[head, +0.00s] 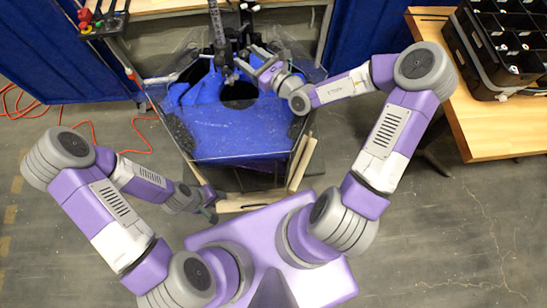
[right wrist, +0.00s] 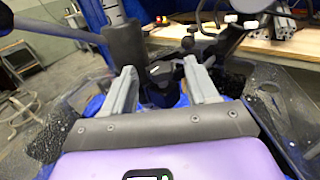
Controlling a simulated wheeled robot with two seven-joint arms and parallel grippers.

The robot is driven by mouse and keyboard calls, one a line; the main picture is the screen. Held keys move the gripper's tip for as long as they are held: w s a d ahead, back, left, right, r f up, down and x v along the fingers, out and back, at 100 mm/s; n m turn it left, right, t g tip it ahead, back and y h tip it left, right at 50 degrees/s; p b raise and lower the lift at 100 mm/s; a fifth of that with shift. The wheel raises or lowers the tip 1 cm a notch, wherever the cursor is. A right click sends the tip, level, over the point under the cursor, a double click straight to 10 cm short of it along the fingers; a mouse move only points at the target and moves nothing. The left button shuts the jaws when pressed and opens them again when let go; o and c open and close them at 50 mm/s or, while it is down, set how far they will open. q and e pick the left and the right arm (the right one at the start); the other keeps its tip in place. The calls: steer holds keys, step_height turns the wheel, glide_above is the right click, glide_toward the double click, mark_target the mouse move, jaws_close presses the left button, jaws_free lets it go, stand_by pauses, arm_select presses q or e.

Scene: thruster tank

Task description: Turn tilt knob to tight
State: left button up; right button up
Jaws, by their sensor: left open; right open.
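The tank (head: 235,135) is blue inside with a clear rim and stands in front of me in the head view. A dark upright mount (head: 222,50) with a pole rises at its back edge. In the right wrist view, dark clamp parts (right wrist: 163,80) show between and beyond the fingers; I cannot tell for certain which one is the tilt knob. My right gripper (head: 257,57) is close to the mount, on its right side. Its two grey fingers (right wrist: 160,68) are apart, with no clear contact on a knob. My left gripper (head: 210,207) is open, low before the tank's front.
A wooden table (head: 460,110) with a black crate (head: 500,50) stands at the right. A control box with coloured buttons (head: 100,18) is at the top left. Orange cable (head: 85,125) lies on the floor at left. Blue curtains (head: 375,35) hang behind.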

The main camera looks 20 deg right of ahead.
steer(key=n+g+y, duration=0.2)
steer(key=y, duration=0.1)
steer(key=n+g+y, duration=0.1)
steer(key=shift+w+d+b, duration=0.3)
steer(key=shift+d+b, duration=0.1)
steer(key=shift+w+n+g+y, duration=0.1)
steer(key=shift+n+g+y, duration=0.5)
steer(key=shift+n+y, duration=0.15)
